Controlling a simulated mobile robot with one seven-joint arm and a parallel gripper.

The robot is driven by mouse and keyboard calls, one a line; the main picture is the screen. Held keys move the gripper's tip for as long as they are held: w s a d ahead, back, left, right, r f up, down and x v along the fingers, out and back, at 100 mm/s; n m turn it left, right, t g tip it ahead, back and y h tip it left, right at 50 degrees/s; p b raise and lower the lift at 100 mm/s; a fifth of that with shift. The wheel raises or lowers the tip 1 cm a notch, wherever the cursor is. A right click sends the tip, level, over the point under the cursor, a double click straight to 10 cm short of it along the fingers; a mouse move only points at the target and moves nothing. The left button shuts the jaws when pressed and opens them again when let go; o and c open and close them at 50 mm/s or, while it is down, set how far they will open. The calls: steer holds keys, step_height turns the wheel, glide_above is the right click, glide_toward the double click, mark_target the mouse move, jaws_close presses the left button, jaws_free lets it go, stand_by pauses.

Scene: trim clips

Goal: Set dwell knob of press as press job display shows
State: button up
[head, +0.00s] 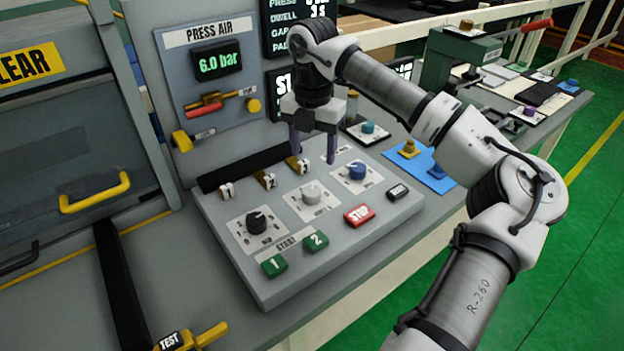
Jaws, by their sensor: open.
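The sloped press control panel (213,218) has three knobs on white dial plates: a black one (257,222), a pale grey one (311,194) and a blue one (358,170). Their labels and settings are too small to read, so I cannot tell which is dwell. The press job display (290,17) at the top has a DWELL line that seems to read 3 s; my arm hides part of it. My gripper (313,150) points down with its two fingers apart, empty, above the panel's back part, behind the grey and blue knobs.
Green buttons 1 (275,266) and 2 (315,240) and a red STOP button (359,215) line the panel's front. Numbered toggles (267,180) stand along its back. The PRESS AIR board (213,100) reads 6.0 bar.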

mark_target(312, 189)
step_height(312, 189, down, 10)
steer(key=p, duration=0.2)
steer(key=shift+f+p, duration=0.2)
steer(key=shift+p, duration=0.1)
steer(key=c, duration=1)
